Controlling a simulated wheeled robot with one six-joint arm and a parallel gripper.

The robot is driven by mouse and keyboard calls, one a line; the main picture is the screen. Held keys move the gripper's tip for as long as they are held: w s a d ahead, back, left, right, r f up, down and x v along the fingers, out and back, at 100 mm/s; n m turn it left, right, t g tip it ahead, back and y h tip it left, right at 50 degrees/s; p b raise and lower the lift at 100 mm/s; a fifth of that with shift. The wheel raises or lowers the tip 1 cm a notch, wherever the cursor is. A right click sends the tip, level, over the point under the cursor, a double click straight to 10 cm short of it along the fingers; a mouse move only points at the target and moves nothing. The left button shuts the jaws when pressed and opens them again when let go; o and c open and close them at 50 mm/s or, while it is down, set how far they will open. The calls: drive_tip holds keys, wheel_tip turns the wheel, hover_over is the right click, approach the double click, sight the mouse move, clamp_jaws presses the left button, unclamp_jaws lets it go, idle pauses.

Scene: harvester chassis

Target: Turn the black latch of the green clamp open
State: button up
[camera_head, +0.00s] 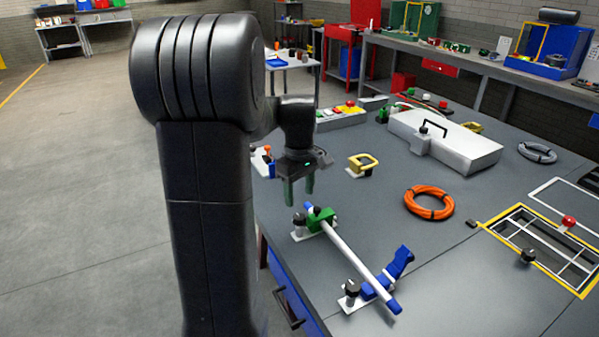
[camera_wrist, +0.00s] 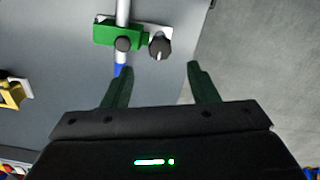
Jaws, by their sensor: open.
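A smaller round black piece (camera_wrist: 123,44) sits over the rod; I cannot tell which is the latch. My gripper (camera_head: 299,190) is open and empty, above and apart from the clamp. Its two green fingers (camera_wrist: 160,72) point towards the marked knob.
A blue clamp (camera_head: 389,273) with its own black knob (camera_head: 351,288) holds the rod's other end. A yellow handle (camera_head: 362,164), an orange coil (camera_head: 429,203) and a white case (camera_head: 455,145) lie farther back. The table edge is close to the clamp.

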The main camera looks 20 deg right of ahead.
sight(299, 217)
wheel_tip(299, 217, up, 7)
drive_tip(key=shift+f, duration=0.15)
drive_tip(key=shift+f, duration=0.15)
idle(0.4)
wheel_tip(299, 217, down, 14)
drive_tip(key=shift+r, duration=0.15)
idle(0.4)
drive_tip(key=shift+r, duration=0.15)
drive_tip(key=shift+f, duration=0.2)
drive_tip(key=m, duration=0.5)
drive_tip(key=shift+b, duration=0.35)
drive_tip(key=m, duration=0.4)
drive_tip(key=shift+b, duration=0.3)
drive_tip(key=m+b, duration=0.1)
drive_tip(key=m, duration=0.3)
drive_tip(key=shift+m, duration=0.3)
drive_tip(key=shift+r+m+b, duration=0.1)
drive_tip(key=shift+m+b, duration=0.45)
drive_tip(key=shift+m, duration=1.45)
